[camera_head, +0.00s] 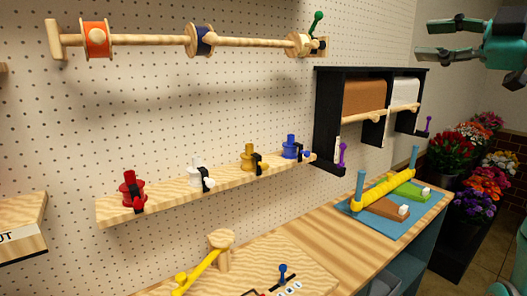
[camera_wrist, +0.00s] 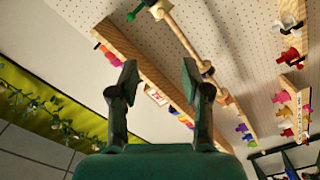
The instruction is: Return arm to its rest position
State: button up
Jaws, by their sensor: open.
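My gripper (camera_head: 428,40) is at the upper right of the head view, raised above the workbench and pointing left. Its two dark fingers are spread apart with nothing between them. In the wrist view my gripper (camera_wrist: 159,78) also shows with both fingers apart and empty. Behind the fingers in that view are the pegboard wall and wooden rails, seen at a tilt. No object touches the fingers in either view.
A black rack (camera_head: 327,110) with brown and white rolls hangs on the pegboard. A wooden shelf (camera_head: 222,192) holds several coloured spool-like items. A ribbon rail (camera_head: 150,41) runs above. A blue mat (camera_head: 425,212) lies on the bench (camera_head: 325,228). Flowers (camera_head: 472,200) stand at right.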

jog(key=w+f+m+t+h, duration=0.15)
jog(key=w+f+m, duration=0.3)
jog(key=f, duration=0.95)
jog(key=w+f+m+t+h, duration=0.15)
jog(key=w+f+m, duration=0.3)
jog(key=f, duration=0.95)
jog(key=s+a+f+m+h, duration=0.25)
jog(key=s+f+m, duration=0.2)
jog(key=f, duration=0.85)
jog(key=s+a+f+m+h, duration=0.1)
jog(key=s+f+m+h, duration=0.3)
jog(key=f, duration=0.9)
jog(key=s+a+f+m+g+h, duration=0.1)
jog(key=s+a+f, duration=0.1)
jog(key=s+f, duration=0.8)
jog(key=s+a+f+m+g+h, duration=0.15)
jog(key=s+f, duration=0.35)
jog(key=s, duration=0.8)
jog(key=s+a+r+n, duration=0.1)
jog(key=s, duration=1.1)
jog(key=s+a+r+n+y, duration=0.1)
jog(key=s+a+r, duration=0.1)
jog(key=s, duration=0.9)
jog(key=shift+s+a, duration=0.25)
jog(key=shift+s, duration=0.1)
